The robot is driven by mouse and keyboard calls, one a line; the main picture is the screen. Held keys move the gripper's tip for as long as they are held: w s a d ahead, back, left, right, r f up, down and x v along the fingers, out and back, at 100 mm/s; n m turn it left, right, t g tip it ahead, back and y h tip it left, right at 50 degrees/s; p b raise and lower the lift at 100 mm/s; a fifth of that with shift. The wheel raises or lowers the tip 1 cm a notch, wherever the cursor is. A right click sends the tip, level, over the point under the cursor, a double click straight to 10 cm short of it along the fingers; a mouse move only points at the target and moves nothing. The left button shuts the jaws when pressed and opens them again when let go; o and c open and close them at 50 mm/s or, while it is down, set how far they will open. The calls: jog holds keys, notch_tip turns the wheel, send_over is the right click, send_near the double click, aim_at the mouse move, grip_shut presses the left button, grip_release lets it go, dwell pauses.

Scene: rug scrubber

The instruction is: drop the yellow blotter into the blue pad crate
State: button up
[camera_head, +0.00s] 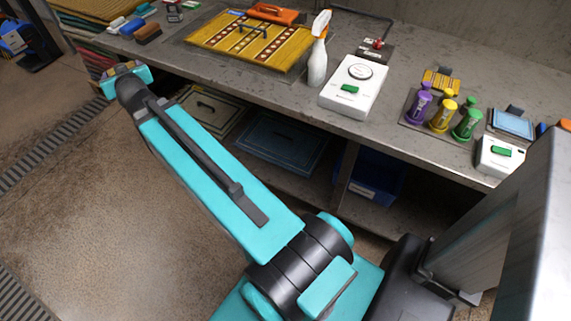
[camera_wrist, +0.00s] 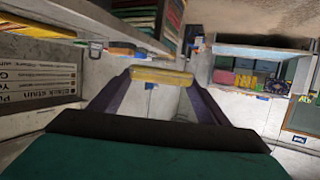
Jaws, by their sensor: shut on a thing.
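My gripper (camera_wrist: 160,86) shows in the wrist view with its two dark purple fingers reaching forward. They are shut on the yellow blotter (camera_wrist: 160,77), a slim yellow bar lying across between the fingertips, seen edge-on.
The bench (camera_head: 225,76) carries a yellow patterned rug (camera_head: 250,40), a spray bottle (camera_head: 318,62), a white device (camera_head: 354,88) and several coloured bottles (camera_head: 442,115). Flat framed panels (camera_head: 283,142) lie on the shelf below. The floor (camera_head: 85,190) at left is mostly clear.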

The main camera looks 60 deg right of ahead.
jog(key=s+d+f+m+g+h+b, duration=0.2)
jog(key=s+d+f+m+h+b, duration=0.15)
jog(key=d+f+b, duration=0.6)
jog(key=s+d+f+m+g+h+b, duration=0.25)
jog(key=s+d+f+b, duration=0.3)
jog(key=d+f, duration=0.75)
jog(key=s+d+f+m+g+h+b, duration=0.3)
jog(key=s+d+f+m+g+b, duration=0.25)
jog(key=s+d+f, duration=0.55)
jog(key=s+d+f+m+g+b, duration=0.2)
jog(key=s+d+f+g, duration=0.1)
jog(key=s+d, duration=0.25)
jog(key=s+d+f+m+g+b, duration=0.1)
jog(key=s+d+f+m+g, duration=0.1)
jog(key=s+d+g, duration=0.3)
jog(key=s+d+f+m+g+y+b, duration=0.2)
jog(key=s+d+f+m+g+b, duration=0.1)
jog(key=s, duration=0.9)
jog(key=s+d+f+m+g+y+b, duration=0.2)
jog(key=s+d+f+m+g+y, duration=0.1)
jog(key=s, duration=1)
jog(key=s+d+f+m+g+y+b, duration=0.3)
jog(key=s+m, duration=0.2)
jog(key=s, duration=0.8)
jog(key=shift+s+d+m+b, duration=0.15)
jog(key=shift+m+b, duration=0.2)
jog(key=shift+f, duration=0.1)
jog(key=shift+f+b, duration=0.45)
jog(key=shift+f, duration=2.5)
